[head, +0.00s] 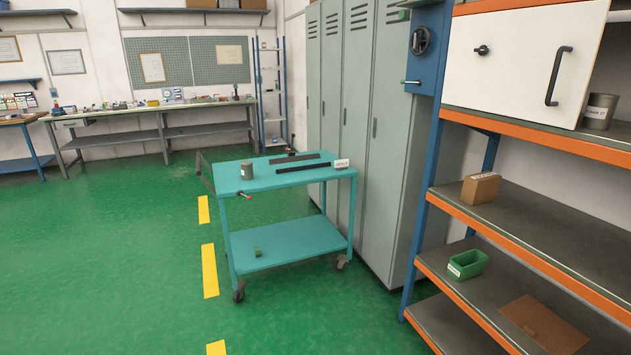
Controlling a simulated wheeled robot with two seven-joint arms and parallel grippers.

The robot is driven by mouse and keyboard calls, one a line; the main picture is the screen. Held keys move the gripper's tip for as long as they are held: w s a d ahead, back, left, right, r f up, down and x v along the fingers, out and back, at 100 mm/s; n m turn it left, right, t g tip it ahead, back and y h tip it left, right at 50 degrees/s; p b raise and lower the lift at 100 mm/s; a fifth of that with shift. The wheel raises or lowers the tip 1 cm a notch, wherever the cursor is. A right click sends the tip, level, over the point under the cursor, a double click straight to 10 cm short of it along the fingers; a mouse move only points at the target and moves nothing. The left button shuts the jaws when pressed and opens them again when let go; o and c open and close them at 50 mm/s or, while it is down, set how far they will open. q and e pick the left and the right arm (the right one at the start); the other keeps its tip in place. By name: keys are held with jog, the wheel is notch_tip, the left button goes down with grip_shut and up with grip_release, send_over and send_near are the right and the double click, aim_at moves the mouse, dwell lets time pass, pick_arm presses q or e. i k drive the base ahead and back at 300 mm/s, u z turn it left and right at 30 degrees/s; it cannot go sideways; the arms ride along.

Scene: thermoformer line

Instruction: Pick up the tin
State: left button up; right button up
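A small grey tin (246,171) with a pale label stands upright on the top of the teal cart (260,184), near its left end. Another grey, can-like container (599,112) with a white label stands on the top shelf of the orange and blue rack at the right, beside a white cabinet. Its label is too small to read clearly. Neither of my grippers shows in the head view.
On the cart top lie dark flat bars (304,167) and a white labelled block (342,163). Grey lockers (345,110) stand right behind the cart. The rack holds a cardboard box (480,188) and green bin (467,264). Green floor is open at left.

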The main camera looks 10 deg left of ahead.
aim_at(247, 172)
jog(key=u, duration=0.6)
jog(key=i, duration=2.3)
jog(key=u, duration=0.75)
